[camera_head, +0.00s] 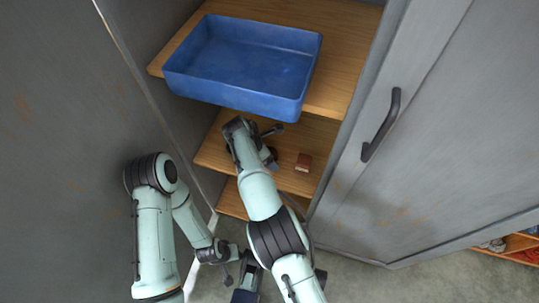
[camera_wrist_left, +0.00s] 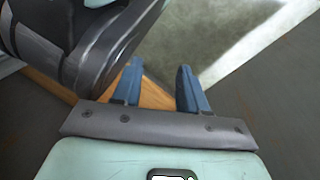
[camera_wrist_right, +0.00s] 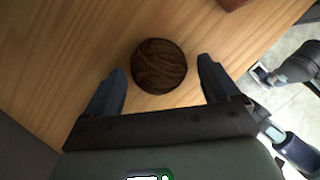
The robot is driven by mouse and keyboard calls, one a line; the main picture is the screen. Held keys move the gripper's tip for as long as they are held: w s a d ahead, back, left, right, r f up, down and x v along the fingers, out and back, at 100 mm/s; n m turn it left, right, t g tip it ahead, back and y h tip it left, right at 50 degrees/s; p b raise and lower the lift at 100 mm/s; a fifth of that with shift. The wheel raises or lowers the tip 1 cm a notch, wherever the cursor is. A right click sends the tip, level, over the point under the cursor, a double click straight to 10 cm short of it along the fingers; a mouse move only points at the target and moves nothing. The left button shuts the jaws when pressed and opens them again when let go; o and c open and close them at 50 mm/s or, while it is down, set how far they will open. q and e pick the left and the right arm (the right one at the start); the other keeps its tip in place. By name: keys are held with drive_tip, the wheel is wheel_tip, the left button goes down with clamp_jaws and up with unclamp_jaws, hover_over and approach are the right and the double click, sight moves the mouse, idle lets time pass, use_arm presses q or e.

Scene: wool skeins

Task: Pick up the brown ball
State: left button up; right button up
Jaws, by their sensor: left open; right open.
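The brown ball (camera_wrist_right: 159,66) is round, with wound strands, and rests on a wooden shelf in the right wrist view. My right gripper (camera_wrist_right: 162,80) is open, and the ball shows between and slightly beyond its fingertips. No grip on it shows. In the head view my right gripper (camera_head: 268,157) reaches in over the middle shelf, and I cannot make out the ball there. My left gripper (camera_wrist_left: 160,78) is open and empty in the left wrist view. In the head view the left gripper (camera_head: 246,290) hangs low near the floor, outside the shelves.
A blue bin (camera_head: 240,95) stands on the upper shelf (camera_head: 345,60), above my right gripper. A small reddish-brown block (camera_head: 303,162) lies on the middle shelf (camera_head: 318,135), right of the gripper. A grey door (camera_head: 440,130) with a dark handle (camera_head: 381,125) stands at right.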

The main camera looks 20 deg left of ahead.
drive_tip(key=c, duration=1.1)
drive_tip(key=shift+c, duration=0.2)
drive_tip(key=shift+r, duration=0.15)
